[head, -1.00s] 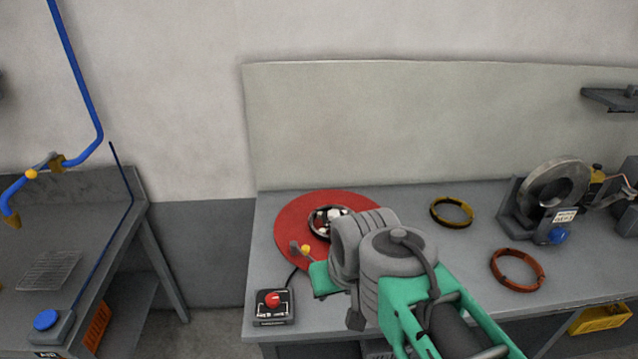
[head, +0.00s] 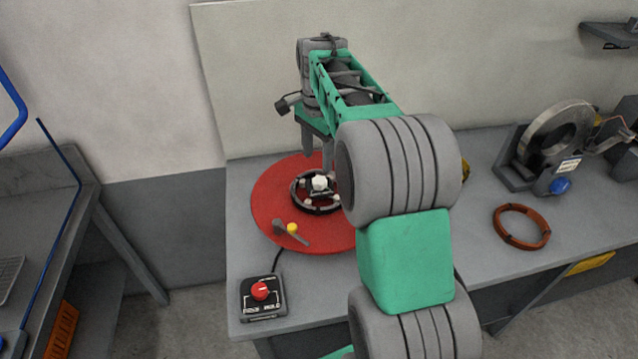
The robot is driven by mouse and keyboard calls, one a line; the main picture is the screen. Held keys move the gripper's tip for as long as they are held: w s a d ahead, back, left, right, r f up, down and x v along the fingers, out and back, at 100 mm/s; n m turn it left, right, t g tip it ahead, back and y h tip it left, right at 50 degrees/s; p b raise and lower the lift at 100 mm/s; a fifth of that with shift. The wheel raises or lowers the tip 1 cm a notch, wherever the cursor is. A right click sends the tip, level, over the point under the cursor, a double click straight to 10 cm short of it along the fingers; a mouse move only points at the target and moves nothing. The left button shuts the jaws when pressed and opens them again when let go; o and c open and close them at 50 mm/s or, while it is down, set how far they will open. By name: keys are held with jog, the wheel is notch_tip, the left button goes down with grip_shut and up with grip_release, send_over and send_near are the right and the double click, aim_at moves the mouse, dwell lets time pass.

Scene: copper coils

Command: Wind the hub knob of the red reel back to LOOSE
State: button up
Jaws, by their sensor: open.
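The red reel (head: 275,205) lies flat on the grey bench, its right side hidden behind my arm. At its centre is a dark hub ring with a pale, lobed hub knob (head: 320,183). My gripper (head: 317,158) points down just above and behind the knob, its fingers apart and nothing seen between them. I cannot tell whether a finger touches the hub. No LOOSE marking is readable at this size.
A control box with a red knob (head: 261,291) sits at the bench's front left. A small lever with a yellow ball (head: 292,228) is at the reel's front. A copper coil (head: 521,227) and a grey winding machine (head: 556,135) stand to the right.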

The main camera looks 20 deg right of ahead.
aim_at(320, 180)
jog(key=shift+w+d+f+m, duration=0.5)
jog(key=shift+d+f+m, duration=0.1)
jog(key=shift+f, duration=0.2)
notch_tip(320, 180, down, 7)
jog(key=shift+a+f+p, duration=0.1)
jog(key=shift+p, duration=0.5)
jog(key=shift+c, duration=0.5)
grip_shut()
